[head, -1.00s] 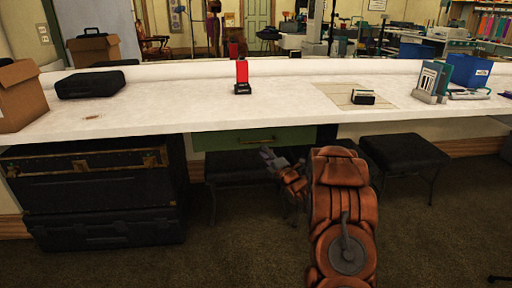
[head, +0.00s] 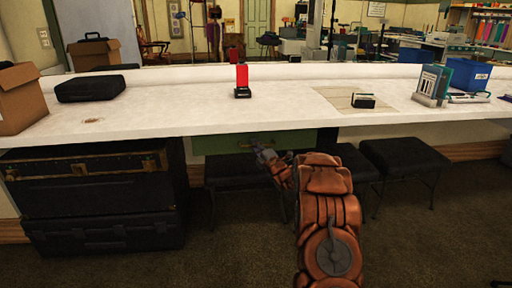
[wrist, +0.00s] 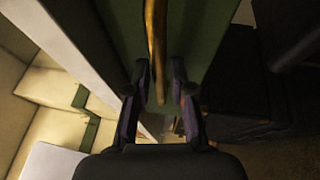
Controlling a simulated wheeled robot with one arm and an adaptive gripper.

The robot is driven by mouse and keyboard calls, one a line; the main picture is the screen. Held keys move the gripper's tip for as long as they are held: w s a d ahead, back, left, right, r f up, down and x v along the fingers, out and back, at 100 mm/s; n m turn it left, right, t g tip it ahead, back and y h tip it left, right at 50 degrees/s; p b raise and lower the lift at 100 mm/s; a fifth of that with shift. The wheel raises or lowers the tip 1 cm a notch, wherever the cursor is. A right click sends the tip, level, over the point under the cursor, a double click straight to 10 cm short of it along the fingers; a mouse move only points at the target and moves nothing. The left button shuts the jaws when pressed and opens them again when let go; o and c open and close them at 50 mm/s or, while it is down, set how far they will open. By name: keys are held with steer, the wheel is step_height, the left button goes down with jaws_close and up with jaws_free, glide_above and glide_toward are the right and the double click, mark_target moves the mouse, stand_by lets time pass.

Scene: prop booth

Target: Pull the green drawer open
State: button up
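The green drawer (head: 222,143) sits under the white counter, its front close below the counter's edge. It also fills the upper middle of the wrist view (wrist: 205,45). Its brass bar handle (wrist: 156,45) runs down the wrist view, and its end lies between my fingertips. My gripper (wrist: 160,72) is open, with a finger on each side of the handle and gaps showing beside the bar. In the head view my gripper (head: 262,152) is at the drawer front and hides part of the handle.
The white counter (head: 180,112) overhangs the drawer. Black stools (head: 405,155) stand below at the right, another behind my arm. Stacked black trunks (head: 90,190) stand at the left. A red device (head: 242,76) is on the counter. Floor in front is clear.

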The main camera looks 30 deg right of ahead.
steer(key=shift+c, duration=0.2)
jaws_close()
steer(key=shift+s+f, duration=0.1)
